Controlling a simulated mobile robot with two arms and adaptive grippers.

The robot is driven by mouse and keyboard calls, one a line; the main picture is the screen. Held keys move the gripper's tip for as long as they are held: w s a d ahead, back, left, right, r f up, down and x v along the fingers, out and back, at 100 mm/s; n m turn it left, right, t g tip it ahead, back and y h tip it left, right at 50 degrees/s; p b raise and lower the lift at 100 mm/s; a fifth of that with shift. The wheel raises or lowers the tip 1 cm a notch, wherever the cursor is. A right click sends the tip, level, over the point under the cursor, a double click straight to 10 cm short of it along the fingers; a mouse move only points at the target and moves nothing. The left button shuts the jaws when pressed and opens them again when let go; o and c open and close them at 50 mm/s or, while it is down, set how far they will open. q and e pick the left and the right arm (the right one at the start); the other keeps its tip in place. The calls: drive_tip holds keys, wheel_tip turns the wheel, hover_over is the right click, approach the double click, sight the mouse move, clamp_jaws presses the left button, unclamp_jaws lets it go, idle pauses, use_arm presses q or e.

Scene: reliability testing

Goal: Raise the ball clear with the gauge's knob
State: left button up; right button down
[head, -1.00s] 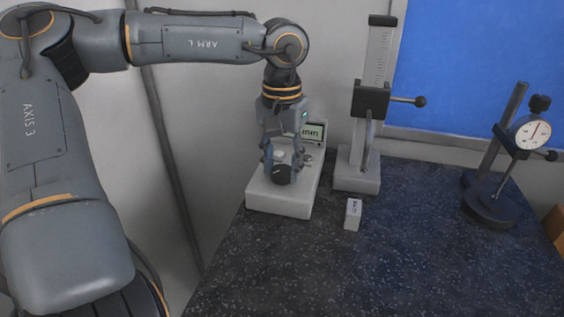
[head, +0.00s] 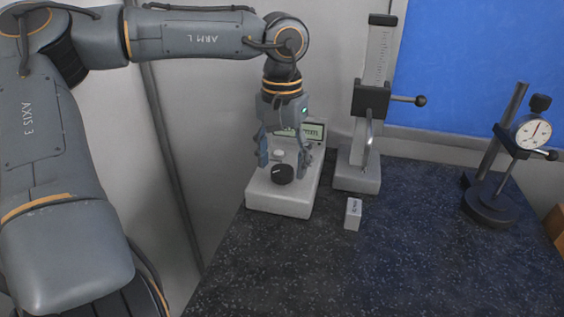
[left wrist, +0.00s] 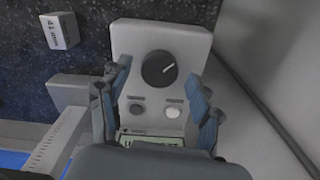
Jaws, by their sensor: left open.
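My left gripper (head: 282,166) is open and empty, pointing down over a white instrument (head: 280,203) with a small display. Its fingers are spread on either side of the instrument's black round knob (head: 283,174), apart from it. The left wrist view shows the knob (left wrist: 159,69) between and beyond the fingertips. A dial gauge (head: 531,132) stands at the right on a dark stand, with a black knob (head: 540,103) on top and a small dark ball (head: 551,155) at its right side. A tall scaled stand (head: 375,100) carries a rod ending in a black ball (head: 420,101). My right gripper is not in view.
A small labelled block (head: 353,214) lies on the dark speckled table (head: 390,260) in front of the tall stand. The middle and front of the table are clear. A wall stands close behind. An orange-brown object (head: 556,222) shows at the right edge.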

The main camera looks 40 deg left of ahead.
sight(282, 170)
use_arm(q)
wheel_tip(282, 170, up, 11)
drive_tip(key=shift+r, duration=0.2)
idle(0.6)
